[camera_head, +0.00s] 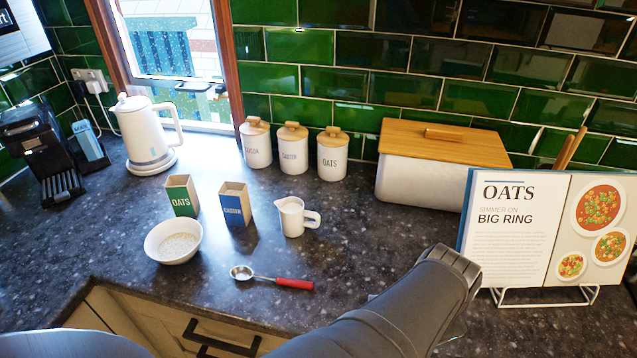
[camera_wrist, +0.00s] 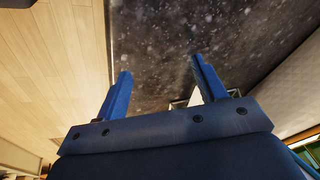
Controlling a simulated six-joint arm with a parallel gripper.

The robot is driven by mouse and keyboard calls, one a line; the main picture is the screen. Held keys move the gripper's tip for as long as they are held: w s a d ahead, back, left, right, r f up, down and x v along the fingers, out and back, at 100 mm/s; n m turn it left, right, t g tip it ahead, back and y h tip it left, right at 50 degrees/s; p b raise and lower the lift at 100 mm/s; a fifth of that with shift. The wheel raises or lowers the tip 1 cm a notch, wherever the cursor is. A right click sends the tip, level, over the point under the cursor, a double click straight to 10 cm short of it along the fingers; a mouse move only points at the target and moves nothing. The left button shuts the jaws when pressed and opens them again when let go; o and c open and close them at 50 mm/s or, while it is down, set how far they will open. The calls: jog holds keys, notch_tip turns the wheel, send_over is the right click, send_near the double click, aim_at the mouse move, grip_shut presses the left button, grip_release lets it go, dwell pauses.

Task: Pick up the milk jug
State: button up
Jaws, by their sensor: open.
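The white milk jug (camera_head: 291,217) stands upright on the dark speckled counter, its handle pointing right in the head view. It is right of the blue carton and behind the red-handled spoon. In the wrist view my gripper (camera_wrist: 160,82) has its two blue fingers apart with nothing between them. Below it are the counter and a pale wooden surface. The jug does not show in the wrist view. In the head view my arm reaches in from the bottom right, and the gripper's fingers are hidden behind it. The arm is apart from the jug.
A green oats box (camera_head: 182,196), a blue carton (camera_head: 236,204) and a white bowl (camera_head: 165,252) stand left of the jug. A spoon (camera_head: 272,279) lies in front. Canisters (camera_head: 293,150), a bread bin (camera_head: 425,180) and a cookbook (camera_head: 515,230) stand behind and right. A kettle (camera_head: 147,135) is far left.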

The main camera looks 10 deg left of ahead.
jog(key=shift+m+g+y, duration=0.3)
jog(key=shift+m+g, duration=0.1)
jog(key=shift+m, duration=0.1)
jog(key=w, duration=0.2)
jog(key=w+a, duration=0.1)
jog(key=w, duration=0.1)
jog(key=shift+w+f, duration=0.1)
jog(key=shift+f, duration=0.15)
jog(key=w+a+r+n, duration=0.3)
jog(key=w+a+r, duration=0.1)
jog(key=w, duration=0.2)
notch_tip(320, 180, up, 11)
jog(key=n+g+y, duration=0.1)
jog(key=n+g, duration=0.2)
jog(key=n, duration=0.7)
send_over(312, 213)
jog(key=f, duration=1.2)
jog(key=shift+s+a, duration=0.1)
jog(key=shift+s, duration=0.25)
jog(key=shift+w+f, duration=0.15)
jog(key=shift+f, duration=1.15)
jog(key=shift+w+f, duration=0.1)
jog(key=shift+f, duration=1.2)
jog(key=c, duration=1.4)
jog(key=shift+r, duration=0.15)
